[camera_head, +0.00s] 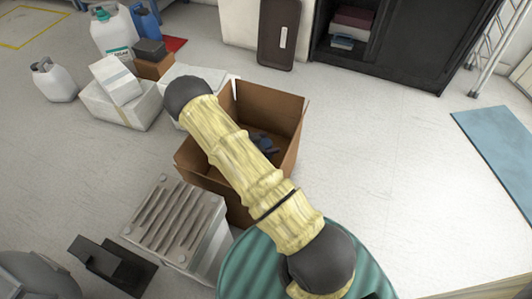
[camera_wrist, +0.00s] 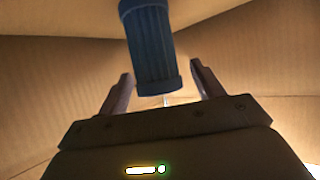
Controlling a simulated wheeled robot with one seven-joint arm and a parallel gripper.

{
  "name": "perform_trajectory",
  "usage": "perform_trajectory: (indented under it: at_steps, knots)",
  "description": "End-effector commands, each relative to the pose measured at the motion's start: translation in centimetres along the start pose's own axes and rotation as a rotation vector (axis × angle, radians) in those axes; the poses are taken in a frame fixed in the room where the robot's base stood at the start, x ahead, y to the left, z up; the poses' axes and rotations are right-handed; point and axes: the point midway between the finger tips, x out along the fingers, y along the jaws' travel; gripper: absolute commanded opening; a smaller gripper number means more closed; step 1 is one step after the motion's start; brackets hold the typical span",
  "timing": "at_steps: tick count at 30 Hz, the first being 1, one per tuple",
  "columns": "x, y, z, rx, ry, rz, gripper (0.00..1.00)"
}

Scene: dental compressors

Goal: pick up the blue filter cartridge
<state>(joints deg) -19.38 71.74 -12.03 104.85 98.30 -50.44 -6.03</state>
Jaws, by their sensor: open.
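The blue filter cartridge (camera_wrist: 152,42) is a ribbed dark blue cylinder inside the cardboard box. In the wrist view it stretches from the top edge down to a rimmed end that shows between my fingers. My gripper (camera_wrist: 162,70) is open, with one finger on each side of that end and a gap on both sides. How far the cartridge is in depth from the fingertips I cannot tell. The open cardboard box (camera_head: 274,103) also shows in the head view, with a dark bluish shape inside that I cannot clearly identify. My arm hides part of the box.
A grey-white ribbed unit (camera_head: 178,222) stands left of the box, and a green ridged round surface (camera_head: 243,272) is in front. White boxes (camera_head: 120,108) and jugs (camera_head: 112,32) crowd the upper left. Floor to the right is clear up to a blue mat (camera_head: 500,145). Box walls surround my gripper.

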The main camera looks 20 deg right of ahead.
Motion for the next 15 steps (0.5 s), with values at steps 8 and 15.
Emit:
perform_trajectory:
  at_steps: [8, 15]
  knots:
    - [1.30, -0.03, -0.07, 0.000, 0.000, -0.001, 0.67]
    - [1.28, -0.02, -0.07, 0.000, 0.000, -0.001, 0.67]
